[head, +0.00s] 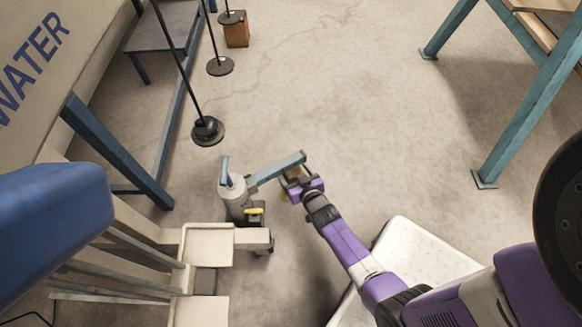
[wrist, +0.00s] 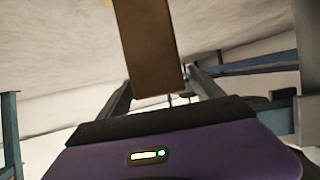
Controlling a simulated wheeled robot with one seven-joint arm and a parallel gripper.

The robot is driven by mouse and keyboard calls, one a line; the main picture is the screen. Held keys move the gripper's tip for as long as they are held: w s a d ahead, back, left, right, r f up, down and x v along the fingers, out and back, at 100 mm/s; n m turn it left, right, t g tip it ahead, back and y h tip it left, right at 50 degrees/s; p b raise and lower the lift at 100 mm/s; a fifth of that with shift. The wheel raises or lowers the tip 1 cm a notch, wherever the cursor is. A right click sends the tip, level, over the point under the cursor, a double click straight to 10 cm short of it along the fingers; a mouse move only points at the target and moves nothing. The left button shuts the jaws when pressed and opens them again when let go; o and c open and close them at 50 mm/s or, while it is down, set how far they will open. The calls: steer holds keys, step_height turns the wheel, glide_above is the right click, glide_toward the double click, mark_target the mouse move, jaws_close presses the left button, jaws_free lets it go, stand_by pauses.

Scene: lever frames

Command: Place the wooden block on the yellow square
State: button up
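The wooden block (wrist: 147,45) is a long brown piece in the wrist view, running up out of the top edge. My gripper (wrist: 160,82) has one finger at each side of its lower end and looks shut on it, with the fingertips partly hidden. In the head view my gripper (head: 297,184) is beside the end of a blue lever arm (head: 278,169), and a bit of brown block (head: 294,173) shows there. A small yellow patch (head: 254,211) lies on the lever's base, right of its grey post; I cannot tell if it is the yellow square.
The lever's grey post (head: 236,197) stands left of my gripper. Blue-legged tables (head: 525,110) stand at both sides. The middle floor (head: 320,90) is clear.

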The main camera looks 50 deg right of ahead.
steer(key=shift+r, duration=0.15)
steer(key=s+a+r+n+t+y+p, duration=0.25)
steer(key=s+a+r+p, duration=0.45)
steer(key=s+a+r, duration=1.05)
steer(key=s+a+r+n+y, duration=0.1)
steer(key=s+r+y, duration=0.1)
steer(key=r, duration=0.9)
steer(key=s+a+r+n+y, duration=0.2)
steer(key=s+r, duration=0.3)
steer(key=r, duration=0.7)
steer(key=shift+s, duration=0.3)
steer(key=shift+n+t, duration=0.25)
